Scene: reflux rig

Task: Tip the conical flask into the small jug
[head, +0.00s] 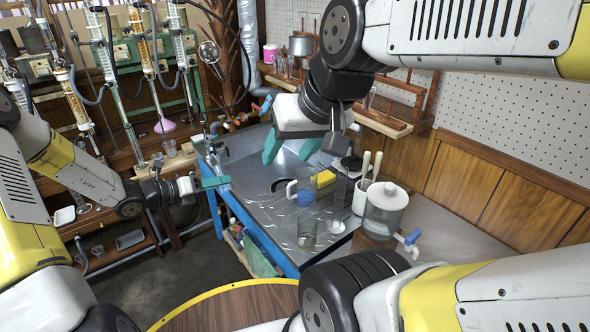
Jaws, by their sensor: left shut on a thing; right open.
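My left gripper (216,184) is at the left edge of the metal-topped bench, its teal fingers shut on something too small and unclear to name. My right gripper (290,146) is above the bench, pointing down and left, its two teal fingers apart and empty. A clear, tall glass vessel (307,232) stands nearer the front edge. I cannot clearly pick out a conical flask; clear glass overlaps here.
A white-lidded clear container (384,211) with a blue tap stands at the right. A yellow block (325,179) lies behind the glassware. A white pot (361,196) holds utensils. Glass columns (113,75) stand at the back left. The round wooden table (225,308) in front is bare.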

